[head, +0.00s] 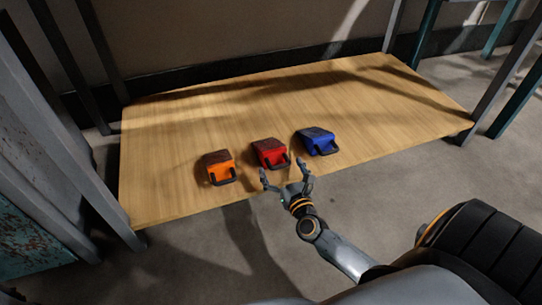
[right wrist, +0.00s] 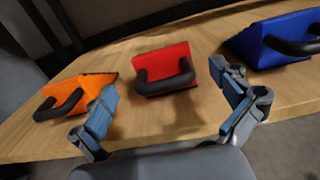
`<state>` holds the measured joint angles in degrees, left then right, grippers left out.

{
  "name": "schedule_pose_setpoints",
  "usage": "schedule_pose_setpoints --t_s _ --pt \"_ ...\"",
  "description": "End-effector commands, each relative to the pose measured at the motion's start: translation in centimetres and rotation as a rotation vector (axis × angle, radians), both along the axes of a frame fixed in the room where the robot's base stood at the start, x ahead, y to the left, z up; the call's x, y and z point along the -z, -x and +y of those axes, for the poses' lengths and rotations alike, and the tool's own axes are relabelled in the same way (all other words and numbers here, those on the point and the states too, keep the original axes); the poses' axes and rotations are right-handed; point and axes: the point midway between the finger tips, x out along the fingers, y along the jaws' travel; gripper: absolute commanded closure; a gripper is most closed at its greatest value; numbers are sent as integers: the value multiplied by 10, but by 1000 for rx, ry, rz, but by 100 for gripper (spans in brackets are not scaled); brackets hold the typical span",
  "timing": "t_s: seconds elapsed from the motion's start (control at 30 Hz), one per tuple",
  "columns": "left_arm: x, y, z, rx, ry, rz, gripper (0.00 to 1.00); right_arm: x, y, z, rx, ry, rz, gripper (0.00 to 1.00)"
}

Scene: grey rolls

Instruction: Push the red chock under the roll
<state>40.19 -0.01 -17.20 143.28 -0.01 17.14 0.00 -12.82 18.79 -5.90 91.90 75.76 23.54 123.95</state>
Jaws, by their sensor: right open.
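The red chock (head: 267,151) is a wedge with a black handle on its near side. It lies on the wooden board between the other two chocks. In the right wrist view the red chock (right wrist: 160,62) is ahead, between the two fingers. My right gripper (head: 285,178) is open and empty at the board's near edge, just short of the red chock's handle; its fingers also show in the right wrist view (right wrist: 165,95). I cannot see it touching the chock. No roll shows in either view. My left gripper is not in view.
An orange chock (head: 217,166) lies left of the red one and a blue chock (head: 317,140) lies right of it, both with black handles. The wooden board (head: 400,95) is bare behind them and to the right. Dark metal posts stand around it.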

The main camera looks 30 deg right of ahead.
Motion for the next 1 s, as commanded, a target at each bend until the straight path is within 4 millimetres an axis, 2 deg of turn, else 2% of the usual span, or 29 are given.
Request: schedule_pose_setpoints --t_s 0.1,0.33,0.47,0.6,0.9,1.0 --pt "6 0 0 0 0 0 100 1 -16 -4 1 0 -1 0" --pt "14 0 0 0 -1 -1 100 3 -33 -9 0 0 -2 0" --pt "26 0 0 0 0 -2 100 6 -53 -16 1 2 -4 0" --pt "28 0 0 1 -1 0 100 5 -69 -19 0 2 -1 0" --pt "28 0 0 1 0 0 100 4 -73 -20 0 3 1 0" --pt "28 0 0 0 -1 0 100 4 -72 -20 0 3 1 20"
